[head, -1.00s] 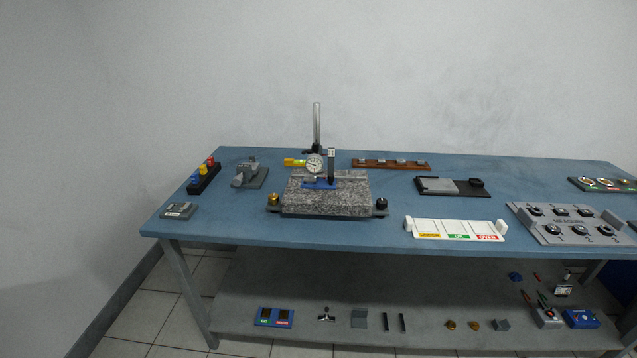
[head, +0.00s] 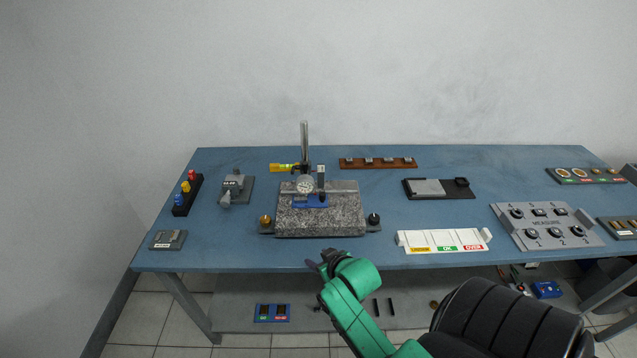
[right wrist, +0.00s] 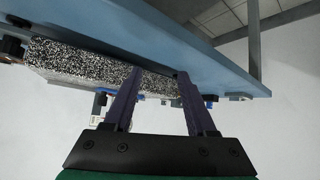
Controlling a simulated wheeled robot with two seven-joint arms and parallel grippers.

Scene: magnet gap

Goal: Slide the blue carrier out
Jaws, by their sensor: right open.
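The blue carrier (head: 310,201) sits on top of the speckled granite block (head: 320,222), below the round dial gauge (head: 305,184). A small dark upright block (head: 321,176) stands at its right end. My right gripper (head: 322,260) is in front of the table's front edge, apart from the granite block and the carrier. In the right wrist view its two fingers (right wrist: 155,85) are spread with nothing between them, and the granite block (right wrist: 85,65) lies beyond them. Small blue parts show there, but I cannot tell which is the carrier. My left gripper is out of view.
A metal post (head: 304,140) rises behind the granite block. A brass knob (head: 266,220) and a black knob (head: 373,219) flank it. A white sorting tray (head: 444,240) lies to the right.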

